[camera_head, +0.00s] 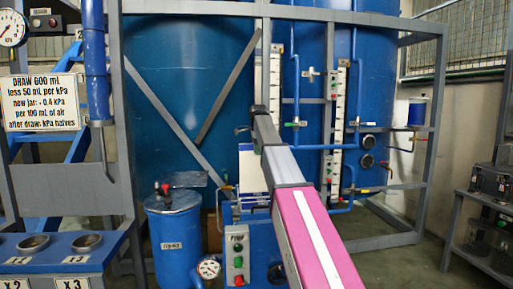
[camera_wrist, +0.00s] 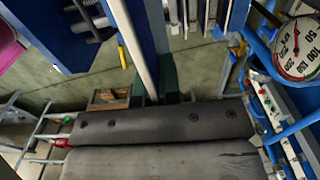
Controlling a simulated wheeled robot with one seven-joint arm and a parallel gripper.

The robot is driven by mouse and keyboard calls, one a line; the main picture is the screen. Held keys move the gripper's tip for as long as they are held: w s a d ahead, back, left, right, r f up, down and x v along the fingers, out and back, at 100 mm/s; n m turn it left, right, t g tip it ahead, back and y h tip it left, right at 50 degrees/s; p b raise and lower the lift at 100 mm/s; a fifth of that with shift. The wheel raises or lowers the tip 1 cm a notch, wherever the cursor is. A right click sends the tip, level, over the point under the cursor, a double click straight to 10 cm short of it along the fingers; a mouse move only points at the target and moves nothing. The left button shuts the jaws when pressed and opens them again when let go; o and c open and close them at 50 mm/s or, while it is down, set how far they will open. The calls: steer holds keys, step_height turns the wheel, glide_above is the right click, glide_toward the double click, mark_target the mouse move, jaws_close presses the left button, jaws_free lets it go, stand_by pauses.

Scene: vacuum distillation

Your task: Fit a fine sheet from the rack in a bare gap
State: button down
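In the wrist view my gripper (camera_wrist: 154,88) has green finger pads on both sides of a long pale sheet (camera_wrist: 130,45), seen nearly edge-on. The pads appear shut on its lower end. I cannot tell from the edge whether its mesh is fine or coarse. Several pale upright sheets or plates (camera_wrist: 208,14) stand side by side with gaps between them, right of the held sheet at the top. In the head view a white panel (camera_head: 252,172) shows at the blue unit, beyond my arm. My fingertips are not clear there, and my arm covers part of the unit.
Large blue tanks (camera_head: 190,75) and grey framing stand behind. A dial (camera_wrist: 297,48) and blue pipes are close on the wrist view's right.

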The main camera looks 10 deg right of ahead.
mark_target(258, 176)
step_height(258, 176, down, 24)
steer(key=shift+r, duration=0.25)
stand_by(1.2)
steer(key=c, duration=1.4)
jaws_free()
steer(key=shift+r, duration=0.15)
steer(key=shift+o, duration=0.8)
step_height(258, 176, up, 10)
steer(key=shift+r, duration=0.25)
steer(key=shift+s, duration=0.1)
